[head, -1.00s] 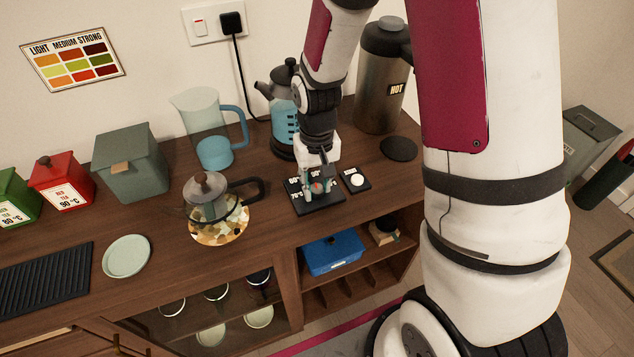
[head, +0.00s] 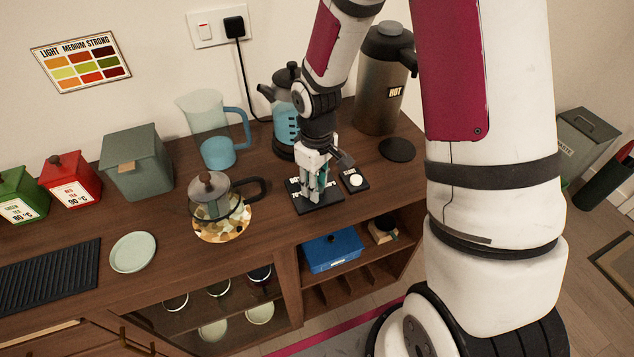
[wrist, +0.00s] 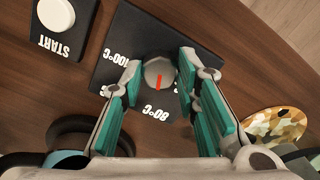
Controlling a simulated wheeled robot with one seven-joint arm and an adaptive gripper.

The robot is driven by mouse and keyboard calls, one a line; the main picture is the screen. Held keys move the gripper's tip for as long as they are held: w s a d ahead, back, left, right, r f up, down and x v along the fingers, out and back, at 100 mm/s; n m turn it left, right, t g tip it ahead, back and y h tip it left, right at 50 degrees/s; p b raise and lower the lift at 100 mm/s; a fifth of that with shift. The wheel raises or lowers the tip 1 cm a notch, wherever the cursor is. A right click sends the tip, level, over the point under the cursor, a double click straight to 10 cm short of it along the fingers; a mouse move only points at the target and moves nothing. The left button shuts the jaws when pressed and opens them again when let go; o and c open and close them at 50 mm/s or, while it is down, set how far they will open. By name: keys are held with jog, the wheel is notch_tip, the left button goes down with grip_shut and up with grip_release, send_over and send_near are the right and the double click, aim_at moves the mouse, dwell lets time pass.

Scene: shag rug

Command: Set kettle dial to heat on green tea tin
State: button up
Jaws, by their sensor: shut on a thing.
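The kettle dial (wrist: 159,75) is a pale round knob with a red-orange pointer on a black plate (wrist: 128,25). In the wrist view its pointer is aimed toward the 80°C label. The 100°C label also shows; another label beside the right finger is partly hidden. My gripper (wrist: 158,73) is shut on the dial, one teal-padded finger on each side. In the head view my gripper (head: 316,193) covers the dial. The kettle (head: 286,122) stands behind my gripper.
A white START button (head: 355,180) sits right of the dial plate. A glass teapot (head: 212,203) on a patterned mat stands to the left, with a jug (head: 210,135) behind it. A tall HOT flask (head: 380,85) stands at the back right.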

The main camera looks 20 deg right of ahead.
dwell(0.4)
jog(key=o, duration=1.2)
jog(key=shift+c, duration=0.2)
jog(key=shift+r, duration=0.1)
notch_tip(320, 180, up, 12)
jog(key=s+r+m+t, duration=0.5)
jog(key=s+r, duration=1.1)
jog(key=s, duration=0.3)
jog(key=shift+d+r+m, duration=0.15)
jog(key=shift+r+m, duration=0.2)
jog(key=shift+m, duration=0.05)
